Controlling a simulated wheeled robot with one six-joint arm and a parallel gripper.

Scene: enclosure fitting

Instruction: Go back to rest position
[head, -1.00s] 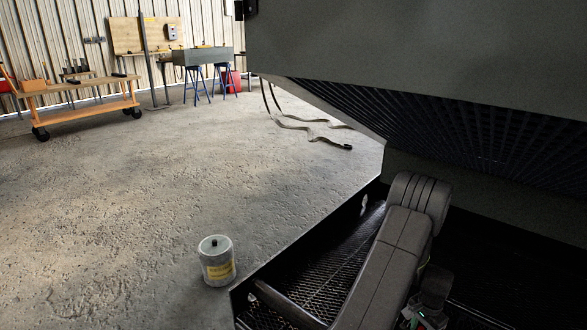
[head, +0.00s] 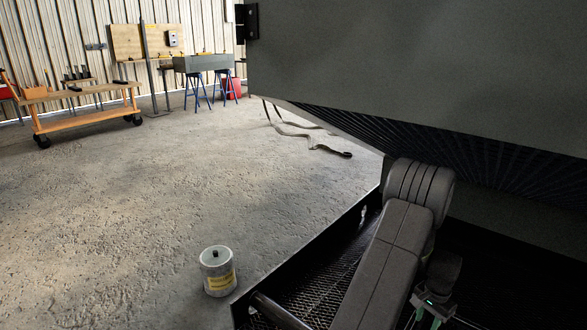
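My arm reaches down at the lower right of the head view, beside a large grey-green metal body. My gripper (head: 433,311) is at the bottom edge, with a small green light on its housing. Its lower part is cut off by the frame, so I cannot tell whether it is open or shut. I see no object in it. A dark mesh-floored tray (head: 335,270) lies below and around my arm.
The grey-green metal body (head: 420,70) with a dark ribbed underside fills the upper right. A pale can with a yellow label (head: 217,272) stands on the floor at the tray's left. A strap (head: 310,140) lies behind. A wooden cart (head: 85,115) and trestle bench (head: 205,63) stand far left; mid-floor is clear.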

